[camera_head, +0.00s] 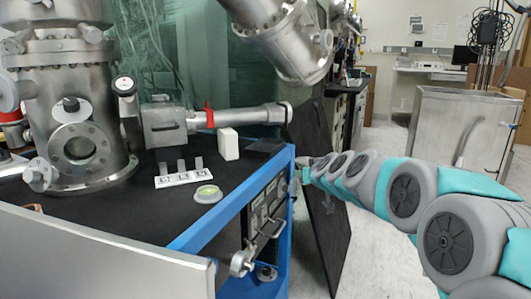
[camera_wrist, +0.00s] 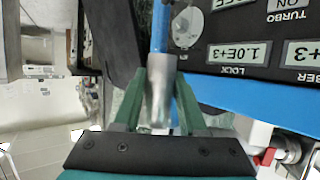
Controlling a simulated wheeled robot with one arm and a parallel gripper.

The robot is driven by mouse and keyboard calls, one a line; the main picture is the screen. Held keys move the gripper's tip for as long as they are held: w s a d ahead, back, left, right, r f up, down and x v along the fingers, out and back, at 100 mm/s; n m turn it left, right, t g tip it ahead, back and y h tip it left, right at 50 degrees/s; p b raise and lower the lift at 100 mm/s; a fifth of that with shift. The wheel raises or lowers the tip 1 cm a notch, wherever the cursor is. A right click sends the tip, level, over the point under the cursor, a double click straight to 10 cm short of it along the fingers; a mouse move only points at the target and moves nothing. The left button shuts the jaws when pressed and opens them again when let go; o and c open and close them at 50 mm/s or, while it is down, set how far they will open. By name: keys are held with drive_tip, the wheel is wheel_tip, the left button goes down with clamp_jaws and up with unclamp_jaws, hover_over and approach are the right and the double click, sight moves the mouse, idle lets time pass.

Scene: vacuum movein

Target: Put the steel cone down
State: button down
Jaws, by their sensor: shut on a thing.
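The steel cone (camera_wrist: 160,95) shows in the wrist view as a silver tapered piece between the green fingers of my gripper (camera_wrist: 160,78). My gripper is shut on it. A blue bar and a dark panel with readouts lie beyond the cone there. In the head view, my arm reaches in from the right to the blue right edge of the bench. My gripper is small at the arm's far end, beside that edge, and the cone cannot be made out clearly there.
The black bench top (camera_head: 130,222) holds a white block (camera_head: 228,144), a white labelled strip with small grey pieces (camera_head: 184,179), a round pale disc (camera_head: 208,194) and a dark flat pad (camera_head: 265,146). A steel chamber (camera_head: 75,110) stands at left. The front middle is clear.

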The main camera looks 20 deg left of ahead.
drive_tip(key=s+a+r+n+g+y+b, duration=0.1)
drive_tip(key=s+r+n+g+y, duration=0.15)
drive_tip(key=r, duration=0.45)
drive_tip(key=s+a+r+n+g+y, duration=0.1)
drive_tip(key=r+n+g+y, duration=0.25)
drive_tip(key=r, duration=0.45)
drive_tip(key=h+p, duration=0.1)
approach(266, 147)
drive_tip(key=a, duration=0.1)
drive_tip(key=s+a+r, duration=0.1)
drive_tip(key=a, duration=0.1)
drive_tip(key=s+a+r, duration=0.1)
drive_tip(key=a, duration=0.1)
drive_tip(key=shift+s, duration=0.25)
drive_tip(key=shift+w+a+f+t, duration=0.1)
drive_tip(key=shift+w+a+t, duration=0.05)
drive_tip(key=shift+a+t, duration=0.15)
drive_tip(key=shift+w+a+f+p, duration=0.15)
drive_tip(key=shift+w+a+f, duration=0.15)
drive_tip(key=shift+a+f, duration=0.3)
drive_tip(key=shift+w+a+f+p, duration=0.15)
drive_tip(key=shift+w+a+f, duration=0.2)
drive_tip(key=shift+a+f, duration=0.25)
